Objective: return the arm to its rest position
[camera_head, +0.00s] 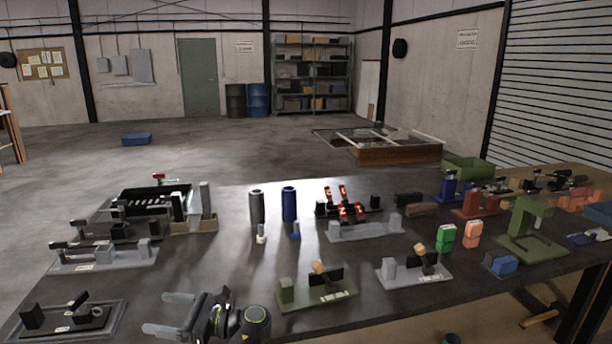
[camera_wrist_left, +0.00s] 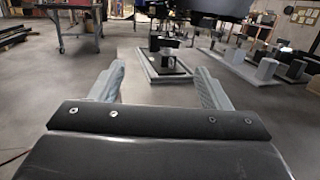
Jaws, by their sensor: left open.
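My left gripper (camera_head: 172,314) is low over the front edge of the table (camera_head: 225,265) in the head view, its grey fingers pointing left. In the left wrist view the two fingers of the left gripper (camera_wrist_left: 160,88) stand wide apart with nothing between them near the tips. Beyond them is a fixture on a light base plate (camera_wrist_left: 150,72), apart from the fingers. My right gripper does not show in either view.
A black fixture on a grey plate (camera_head: 68,322) lies left of my left gripper, and a green-based fixture (camera_head: 317,292) lies to its right. Several more fixtures, a black cylinder (camera_head: 257,206) and a blue cylinder (camera_head: 289,204) stand farther back. Floor is open beyond the table.

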